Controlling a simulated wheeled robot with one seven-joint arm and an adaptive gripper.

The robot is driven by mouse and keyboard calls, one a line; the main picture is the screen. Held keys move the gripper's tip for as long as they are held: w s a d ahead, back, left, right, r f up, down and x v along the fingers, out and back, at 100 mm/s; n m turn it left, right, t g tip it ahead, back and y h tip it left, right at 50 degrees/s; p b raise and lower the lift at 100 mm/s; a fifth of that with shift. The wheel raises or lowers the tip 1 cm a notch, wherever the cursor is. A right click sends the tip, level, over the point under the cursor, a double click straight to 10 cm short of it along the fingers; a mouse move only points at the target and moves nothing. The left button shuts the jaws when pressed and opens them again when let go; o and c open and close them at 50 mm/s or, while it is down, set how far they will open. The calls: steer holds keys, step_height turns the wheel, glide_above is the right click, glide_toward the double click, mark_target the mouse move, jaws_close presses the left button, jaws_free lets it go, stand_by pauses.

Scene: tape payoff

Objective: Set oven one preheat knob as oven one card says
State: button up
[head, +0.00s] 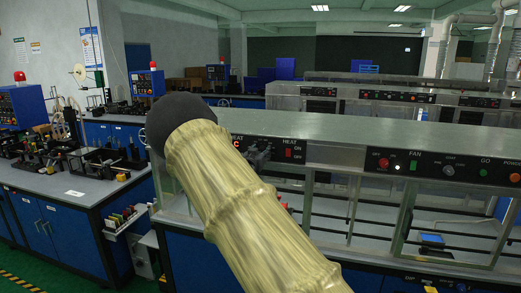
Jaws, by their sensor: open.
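My arm in its yellowish sleeve crosses the middle of the view and hides part of the near machine's control panel (325,157). Red characters show at the sleeve's edge, mostly covered. No preheat knob can be made out; the gripper and sleeve cover that stretch. I see no readable oven one card.
Farther right, the panel has a FAN section with a green switch (413,165), a dark knob (449,170) and round buttons. Glass doors (330,215) lie below the panel. A bench (55,183) with equipment stands left. A similar machine (375,95) stands behind.

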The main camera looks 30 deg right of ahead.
steer(key=shift+w+d, duration=0.15)
steer(key=shift+r, duration=0.1)
steer(key=c, duration=1)
steer(key=shift+m+b, duration=0.3)
steer(key=shift+b, duration=0.35)
